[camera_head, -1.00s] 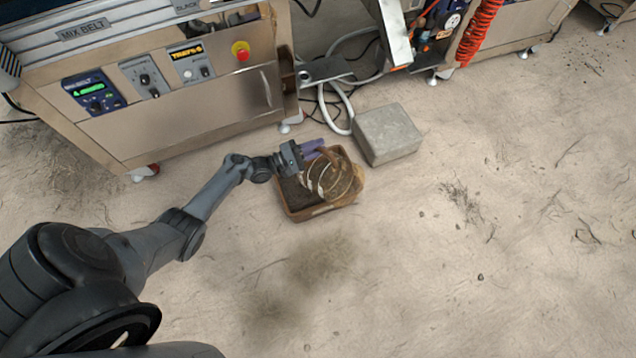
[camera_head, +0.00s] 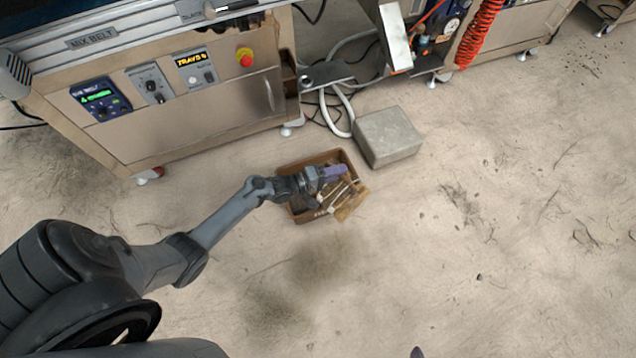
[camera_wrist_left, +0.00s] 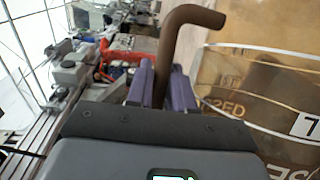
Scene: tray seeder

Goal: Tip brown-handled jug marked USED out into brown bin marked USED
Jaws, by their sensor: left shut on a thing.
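My left gripper (camera_head: 332,173) is shut on the brown handle (camera_wrist_left: 190,20) of the jug. The jug (camera_head: 350,204) is see-through amber and hangs strongly tilted over the right part of the brown bin (camera_head: 322,157). The bin stands on the floor with white lettering on its near wall, too small to read. In the left wrist view the jug's clear wall (camera_wrist_left: 265,75) fills the right side, and the letters "SED" show there. The arm and jug hide much of the bin's inside, and I cannot see whether anything is pouring. My right gripper is not in view.
A grey concrete block (camera_head: 388,137) stands close behind the bin to the right. The mix belt cabinet (camera_head: 205,115) is behind to the left. Hoses and cables (camera_head: 335,105) lie behind the bin. The sandy floor in front and to the right is open.

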